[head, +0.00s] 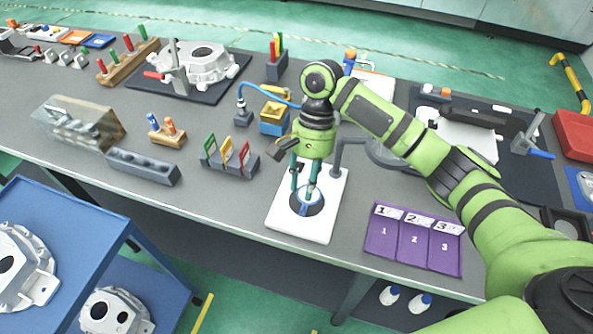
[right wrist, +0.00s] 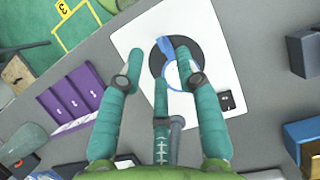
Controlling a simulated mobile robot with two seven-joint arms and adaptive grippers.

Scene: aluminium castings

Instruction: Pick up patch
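A small round white patch with a blue rim and a blue tab (head: 310,195) lies over a black disc on a white board (head: 318,226). The right wrist view shows the patch (right wrist: 172,75) and the black disc (right wrist: 205,62) more closely. My right gripper (head: 305,186) points down above the patch, its green fingers spread. In the right wrist view my right gripper (right wrist: 160,68) has fingertips on either side of the patch and a third finger near its lower left. I cannot tell whether any finger touches it. My left gripper is in neither view.
Purple numbered pockets (head: 414,240) lie right of the board. A grey holder with coloured cards (head: 229,158) and a blue and yellow box (head: 274,116) stand to its left and behind. A grey bent stand (head: 350,146) is close behind the gripper. The table's front edge is near.

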